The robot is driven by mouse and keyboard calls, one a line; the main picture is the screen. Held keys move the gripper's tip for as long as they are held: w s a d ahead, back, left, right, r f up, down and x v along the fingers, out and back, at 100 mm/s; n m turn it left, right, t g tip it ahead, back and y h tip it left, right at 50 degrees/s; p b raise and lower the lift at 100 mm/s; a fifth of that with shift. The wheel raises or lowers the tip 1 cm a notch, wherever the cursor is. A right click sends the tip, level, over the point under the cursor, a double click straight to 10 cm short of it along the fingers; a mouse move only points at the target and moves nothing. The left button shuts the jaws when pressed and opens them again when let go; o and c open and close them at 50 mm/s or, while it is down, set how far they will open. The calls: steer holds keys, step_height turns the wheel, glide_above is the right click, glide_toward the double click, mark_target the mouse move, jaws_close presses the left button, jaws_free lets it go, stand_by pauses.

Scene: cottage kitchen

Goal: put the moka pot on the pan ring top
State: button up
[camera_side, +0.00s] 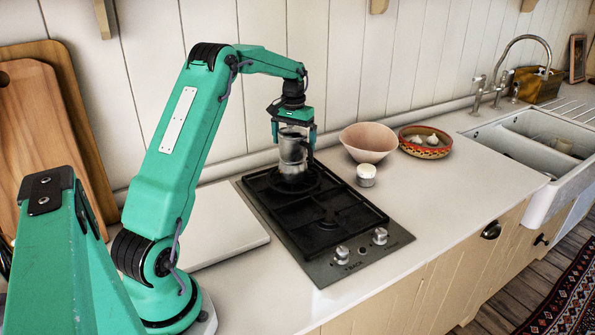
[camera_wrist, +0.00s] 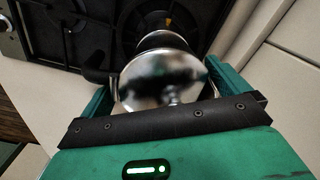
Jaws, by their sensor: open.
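The silver moka pot (camera_side: 293,152) stands upright on the back burner of the black hob (camera_side: 352,208) in the side view. In the wrist view the moka pot (camera_wrist: 163,77) shows from above, its dark handle to the left. My gripper (camera_side: 294,134) is at the top of the pot, its green fingers on either side of it. In the wrist view my gripper (camera_wrist: 160,88) is open around the pot. The pot's base and the ring under it are partly hidden in the wrist view.
A small white ramekin (camera_side: 366,174), a pink bowl (camera_side: 368,141) and a patterned bowl (camera_side: 425,142) stand right of the hob. Knobs (camera_side: 380,236) are at the hob's front. A white board (camera_side: 222,226) lies left of the hob. The front burner is clear.

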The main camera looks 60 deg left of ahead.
step_height(320, 180, up, 12)
steer(key=shift+a+f, duration=0.15)
steer(key=shift+f, duration=0.1)
steer(key=shift+s+r, duration=0.1)
steer(key=shift+r, duration=0.15)
stand_by(0.6)
steer(key=shift+d+r, duration=0.15)
steer(key=shift+d, duration=0.1)
steer(key=s+d+r+m+t, duration=0.1)
steer(key=s+d+r, duration=0.25)
steer(key=d, duration=0.55)
steer(key=s+d+r+m+t, duration=0.1)
steer(key=s+d+r+m, duration=0.2)
steer(key=d, duration=0.7)
steer(key=s+d+f+m+t, duration=0.1)
steer(key=s+d+f, duration=0.3)
steer(key=s+d, duration=0.2)
steer(key=s+d+f+m+t, duration=0.1)
steer(key=s+d+f, duration=0.3)
steer(key=s, duration=0.7)
steer(key=d+t, duration=0.1)
steer(key=d, duration=0.1)
steer(key=shift+s+d+t, duration=0.2)
steer(key=shift+d+t, duration=0.1)
steer(key=shift+d, duration=0.05)
